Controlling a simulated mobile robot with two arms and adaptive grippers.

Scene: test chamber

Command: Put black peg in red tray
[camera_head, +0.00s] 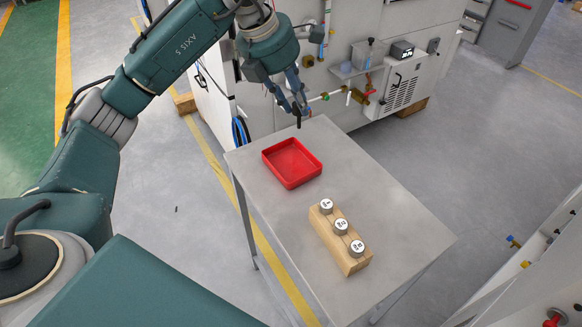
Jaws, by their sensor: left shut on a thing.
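My left gripper (299,112) is shut on the black peg (299,123), which hangs down from its fingertips. Both are in the upper middle of the head view, beyond the far rim of the red tray (291,184). The peg appears above the far end of the table, apart from the tray. The tray is shallow, square and empty, and lies on the table's far half. My right gripper does not show.
The grey metal table (395,205) also bears a wooden block (353,264) with several labelled silver cylinders, nearer than the tray. A white cabinet (400,85) with valves and fittings stands behind the table. The table's right side is clear.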

